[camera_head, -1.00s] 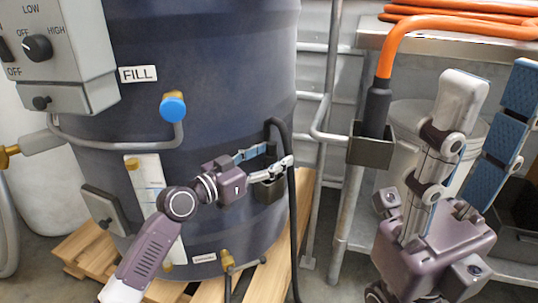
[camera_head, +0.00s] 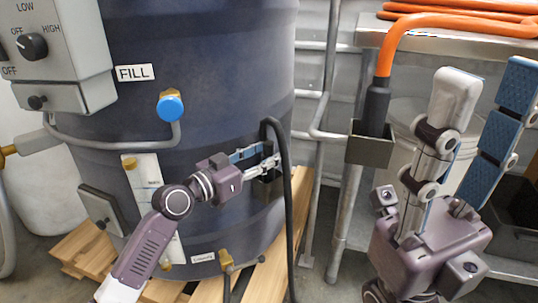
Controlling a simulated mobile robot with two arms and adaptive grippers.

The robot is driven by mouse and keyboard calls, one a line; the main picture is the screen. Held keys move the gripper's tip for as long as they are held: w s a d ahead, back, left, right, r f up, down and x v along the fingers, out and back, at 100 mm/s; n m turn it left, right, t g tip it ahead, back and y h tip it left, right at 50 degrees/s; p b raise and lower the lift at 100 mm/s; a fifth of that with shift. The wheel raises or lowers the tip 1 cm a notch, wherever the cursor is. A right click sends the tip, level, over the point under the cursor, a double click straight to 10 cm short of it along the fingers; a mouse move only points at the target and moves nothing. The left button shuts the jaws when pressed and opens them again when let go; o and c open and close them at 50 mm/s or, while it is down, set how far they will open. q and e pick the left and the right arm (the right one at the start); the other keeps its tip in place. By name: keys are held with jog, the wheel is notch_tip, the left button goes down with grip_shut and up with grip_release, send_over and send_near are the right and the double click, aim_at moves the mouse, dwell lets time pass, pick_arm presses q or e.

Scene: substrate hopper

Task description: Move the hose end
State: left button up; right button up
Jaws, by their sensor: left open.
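A black hose (camera_head: 289,215) arches over beside the dark hopper (camera_head: 225,60) and runs down to the floor. Its short bent end goes down toward a small dark holder (camera_head: 268,188) on the hopper's side, partly hidden by my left gripper. My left gripper (camera_head: 272,157) is open, its fingertips at the hose's bend; I cannot tell whether they touch it. An orange hose (camera_head: 408,35) has a black end (camera_head: 375,108), which stands upright in a dark bracket (camera_head: 370,150) on the table's post. My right gripper (camera_head: 488,85) is open and empty, right of that bracket.
A metal table (camera_head: 364,38) with coiled orange hose stands at the back right. A blue-capped valve (camera_head: 171,107), a grey pipe and a control box (camera_head: 55,45) are on the hopper. A wooden pallet (camera_head: 85,248) lies under it. A white bucket (camera_head: 405,118) is behind my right gripper.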

pick_arm(q)
jog(key=shift+o, duration=0.2)
jog(key=shift+w+a+r, duration=0.1)
jog(key=shift+w+a, duration=0.2)
jog(key=shift+a, duration=0.35)
jog(key=shift+o, duration=0.4)
jog(key=shift+s+a, duration=0.1)
jog(key=shift+s, duration=0.1)
jog(key=o, duration=0.3)
jog(key=v, duration=1)
jog(key=shift+s, duration=0.8)
